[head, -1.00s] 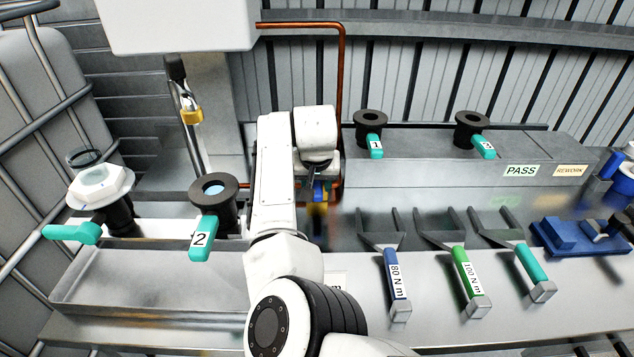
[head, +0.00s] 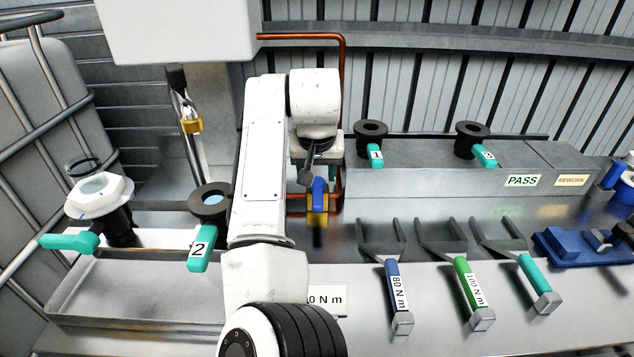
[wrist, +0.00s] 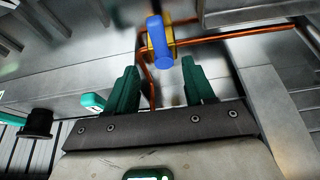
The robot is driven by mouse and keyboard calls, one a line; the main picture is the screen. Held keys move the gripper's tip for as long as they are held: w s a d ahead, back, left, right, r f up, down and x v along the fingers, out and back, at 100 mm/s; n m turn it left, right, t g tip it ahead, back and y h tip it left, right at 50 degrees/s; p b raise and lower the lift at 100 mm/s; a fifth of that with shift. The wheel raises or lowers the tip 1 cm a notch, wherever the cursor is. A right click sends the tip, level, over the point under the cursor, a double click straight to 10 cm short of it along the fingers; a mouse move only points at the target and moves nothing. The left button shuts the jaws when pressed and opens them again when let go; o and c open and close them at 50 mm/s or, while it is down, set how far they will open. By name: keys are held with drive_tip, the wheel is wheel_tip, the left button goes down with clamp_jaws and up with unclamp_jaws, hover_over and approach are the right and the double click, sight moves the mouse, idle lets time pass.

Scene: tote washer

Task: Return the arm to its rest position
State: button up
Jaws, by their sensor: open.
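My arm (head: 262,165) stands in the middle of the head view, its upper end raised in front of the back wall. My gripper (wrist: 160,88) shows in the wrist view as two green fingers spread apart with nothing between them. Beyond the fingertips is a blue handle (wrist: 155,32) on a yellow valve body (wrist: 168,40) fitted to copper pipe. The same blue handle (head: 319,192) shows below my wrist in the head view. The fingers are mostly hidden there behind my own arm, and the gap to the handle is hard to judge.
Several wrenches, one blue (head: 396,290) and one green (head: 468,285), lie on the bench right of my arm. A coupling marked 2 (head: 212,200) stands close on the left. Two black couplings (head: 371,138) sit on the back ledge by the PASS label (head: 522,181). A copper pipe (head: 341,80) runs behind.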

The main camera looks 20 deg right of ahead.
drive_tip(key=shift+s+r, duration=0.2)
drive_tip(key=shift+r, duration=0.25)
